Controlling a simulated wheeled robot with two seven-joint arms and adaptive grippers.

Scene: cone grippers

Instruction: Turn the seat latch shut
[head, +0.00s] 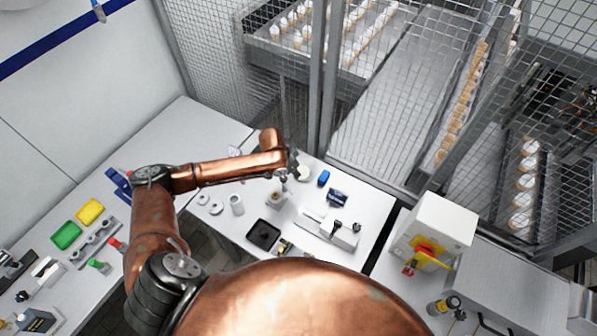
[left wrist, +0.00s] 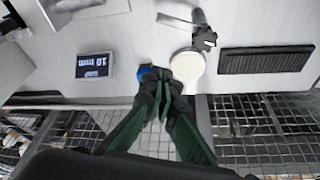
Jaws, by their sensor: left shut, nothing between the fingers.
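My left gripper (head: 290,172) hangs over the far part of the middle table. In the left wrist view its green-sided fingers (left wrist: 163,98) are shut with nothing between them. The fingertips appear beside a blue block (left wrist: 148,72) and a pale round disc (left wrist: 187,65); I cannot tell if they touch. No seat latch can be made out for certain. A white fixture with black knobs (head: 335,228) stands nearer on the same table, apart from the gripper. A small dark fitting (left wrist: 203,32) lies just beyond the disc. My right gripper is not in view.
A block marked 10 mm (left wrist: 95,65) and a black ribbed pad (left wrist: 265,60) lie nearby. A black tray (head: 263,235) sits at the table's near side. Mesh fence (head: 375,150) borders the far edge. A white box with a red-and-yellow handle (head: 425,250) stands right.

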